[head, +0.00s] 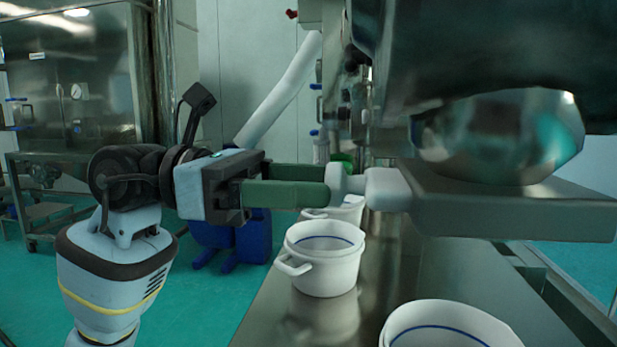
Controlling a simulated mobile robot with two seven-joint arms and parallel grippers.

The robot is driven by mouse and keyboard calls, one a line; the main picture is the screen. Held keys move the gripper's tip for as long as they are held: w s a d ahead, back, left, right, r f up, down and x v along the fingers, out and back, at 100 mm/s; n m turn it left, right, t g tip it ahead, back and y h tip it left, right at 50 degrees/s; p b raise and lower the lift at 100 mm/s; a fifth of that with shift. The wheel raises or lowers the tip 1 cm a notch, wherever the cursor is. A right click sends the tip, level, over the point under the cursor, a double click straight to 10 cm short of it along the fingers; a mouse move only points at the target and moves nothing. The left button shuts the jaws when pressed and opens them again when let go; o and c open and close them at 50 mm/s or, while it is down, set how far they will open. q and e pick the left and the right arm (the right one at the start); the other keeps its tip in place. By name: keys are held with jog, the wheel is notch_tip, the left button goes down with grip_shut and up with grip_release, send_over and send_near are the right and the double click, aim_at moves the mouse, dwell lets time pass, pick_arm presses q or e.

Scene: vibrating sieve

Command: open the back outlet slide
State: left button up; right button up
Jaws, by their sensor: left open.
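The outlet slide is a flat grey plate (500,215) under the dark sieve housing (490,45). A pale rounded knob (388,189) sticks out from its left end, towards my left gripper (328,184). My left gripper has green fingers and is open, level with the knob. Its fingertips are at the knob's narrow left end. I cannot tell whether they touch it or whether the knob's tip lies between them. My right gripper is not in view. Whether this is the back slide cannot be told from this view alone.
White buckets stand in a row on the steel bench: one (325,268) below the gripper, one behind it (350,211), one at the front (450,328). A shiny rounded part (500,135) sits above the plate. Blue containers (235,238) stand on the floor behind my arm.

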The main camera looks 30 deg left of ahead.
pick_arm(q)
jog(key=shift+d, duration=0.25)
grip_shut()
jog(key=v, duration=0.6)
jog(key=shift+w, duration=0.1)
dwell(0.3)
grip_release()
